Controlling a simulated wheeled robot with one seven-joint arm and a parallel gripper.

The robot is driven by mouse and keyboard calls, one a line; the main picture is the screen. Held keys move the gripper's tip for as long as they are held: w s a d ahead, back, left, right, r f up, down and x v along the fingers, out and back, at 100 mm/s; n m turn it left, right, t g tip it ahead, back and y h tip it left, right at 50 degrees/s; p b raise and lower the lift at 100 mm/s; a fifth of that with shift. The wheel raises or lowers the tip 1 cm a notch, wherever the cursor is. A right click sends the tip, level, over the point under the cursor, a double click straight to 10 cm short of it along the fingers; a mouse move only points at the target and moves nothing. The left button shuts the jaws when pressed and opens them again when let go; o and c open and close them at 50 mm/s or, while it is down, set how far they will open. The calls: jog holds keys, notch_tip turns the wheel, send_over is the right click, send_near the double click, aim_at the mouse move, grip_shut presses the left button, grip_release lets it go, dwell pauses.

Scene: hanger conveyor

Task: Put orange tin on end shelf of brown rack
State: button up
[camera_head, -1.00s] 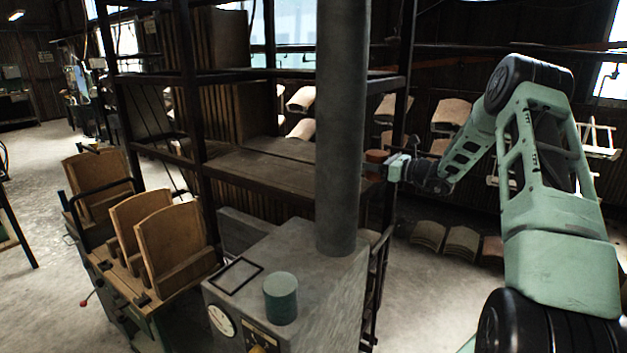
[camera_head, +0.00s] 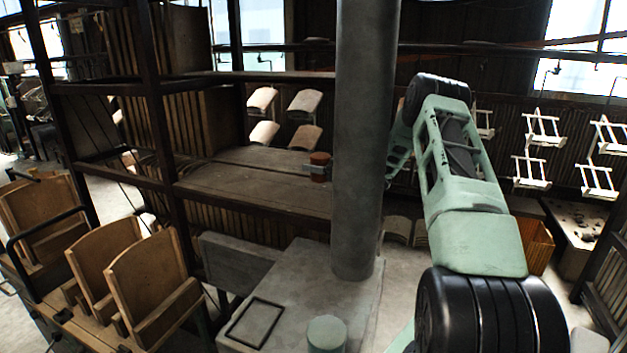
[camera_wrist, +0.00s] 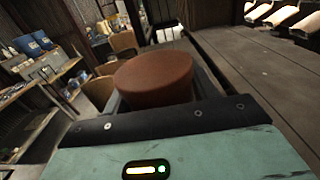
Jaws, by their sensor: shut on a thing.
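The orange tin (camera_head: 320,158) is a short round brown-orange can, upright at the right end of a bare wooden shelf board in the dark brown rack (camera_head: 158,120). It also shows from close up in the wrist view (camera_wrist: 153,78), between the fingers. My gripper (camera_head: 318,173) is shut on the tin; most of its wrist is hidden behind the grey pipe. The shelf board (camera_head: 250,190) runs to the left of the tin, and in the wrist view it lies to the right (camera_wrist: 265,75). I cannot tell whether the tin touches the board.
The thick grey pipe (camera_head: 362,130) rises from a grey machine box (camera_head: 300,290) in front of my forearm. A teal cylinder (camera_head: 326,335) stands on the box. Wooden seat-like panels (camera_head: 150,280) stand at the left. Hangers with white pieces (camera_head: 541,130) hang at the right.

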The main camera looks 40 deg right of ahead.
aim_at(315, 180)
notch_tip(315, 180, down, 5)
jog(key=shift+r+p, duration=0.15)
jog(key=shift+p, duration=0.8)
jog(key=shift+f, duration=0.25)
jog(key=shift+f, duration=0.2)
jog(key=o, duration=1.3)
jog(key=shift+r, duration=0.1)
